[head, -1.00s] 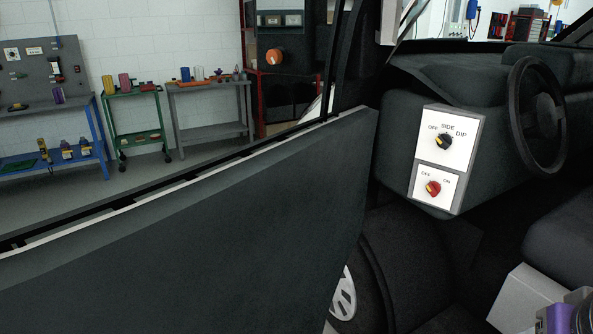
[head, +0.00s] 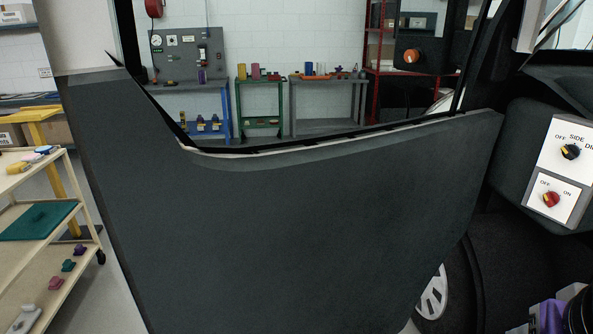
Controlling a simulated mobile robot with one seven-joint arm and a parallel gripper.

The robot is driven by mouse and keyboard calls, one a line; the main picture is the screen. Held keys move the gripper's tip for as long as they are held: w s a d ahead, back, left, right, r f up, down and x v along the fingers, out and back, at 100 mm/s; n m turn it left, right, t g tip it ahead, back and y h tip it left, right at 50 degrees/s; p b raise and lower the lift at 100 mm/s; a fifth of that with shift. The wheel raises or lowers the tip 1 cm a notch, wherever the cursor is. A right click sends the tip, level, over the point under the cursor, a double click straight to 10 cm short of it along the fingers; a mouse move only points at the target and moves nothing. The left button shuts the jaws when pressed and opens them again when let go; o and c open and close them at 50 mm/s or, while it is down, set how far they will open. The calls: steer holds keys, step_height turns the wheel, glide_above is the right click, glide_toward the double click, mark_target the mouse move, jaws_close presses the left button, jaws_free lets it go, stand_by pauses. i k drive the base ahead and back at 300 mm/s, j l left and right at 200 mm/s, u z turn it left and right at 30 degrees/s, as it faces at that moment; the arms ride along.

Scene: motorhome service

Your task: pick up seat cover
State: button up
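I see nothing that I can clearly identify as a seat cover. A flat teal item (head: 38,221) lies on the middle shelf of a wooden cart at the left, but I cannot tell whether it is cloth. Part of what appears to be my own arm, in purple, grey and black, shows at the bottom right corner. My gripper's fingers are not visible.
A large dark vehicle door (head: 300,235) fills the middle. The wooden cart (head: 75,272) holds small coloured items. A control panel (head: 562,168) with two knobs is at the right. Behind the door stand a blue bench (head: 224,104), green cart (head: 240,122) and grey table (head: 330,80).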

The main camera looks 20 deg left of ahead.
mark_target(40, 220)
steer(key=u, duration=4)
steer(key=i+j+u, duration=0.3)
steer(key=i+j, duration=0.15)
steer(key=i, duration=0.3)
steer(key=i+z, duration=0.45)
steer(key=i+j+z, duration=0.15)
steer(key=i+z, duration=0.15)
steer(key=z, duration=0.15)
steer(key=i+l+z, duration=0.1)
steer(key=i+z, duration=0.7)
steer(key=z, duration=0.2)
steer(key=i+z, duration=0.8)
steer(key=i+u, duration=0.45)
steer(key=k+l, duration=0.05)
steer(key=k, duration=0.05)
